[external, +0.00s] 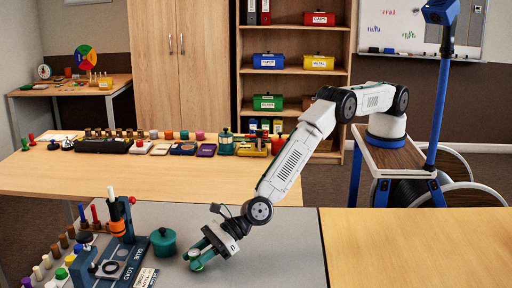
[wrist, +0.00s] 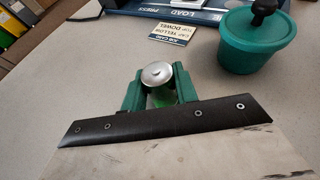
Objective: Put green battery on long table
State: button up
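The green battery (wrist: 162,97), with a round silver top, stands between the green fingers of my gripper (wrist: 158,88) in the wrist view. The fingers appear to touch it on both sides. In the external view my gripper (external: 199,257) is low over the grey-topped table (external: 270,240), with a bit of the green battery (external: 196,265) showing. I cannot tell whether the battery rests on the surface. A long wood-topped table (external: 60,178) stands behind, with a row of items along its far edge. Which table is the task's long table is not marked.
A green lidded pot (external: 163,243) stands left of my gripper. A blue press (external: 115,258) and several coloured pegs (external: 70,250) stand further left. A bare wooden tabletop (external: 420,240) lies right. The wood-topped table's front half is clear.

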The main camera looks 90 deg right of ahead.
grip_shut()
jog(key=shift+r, duration=0.1)
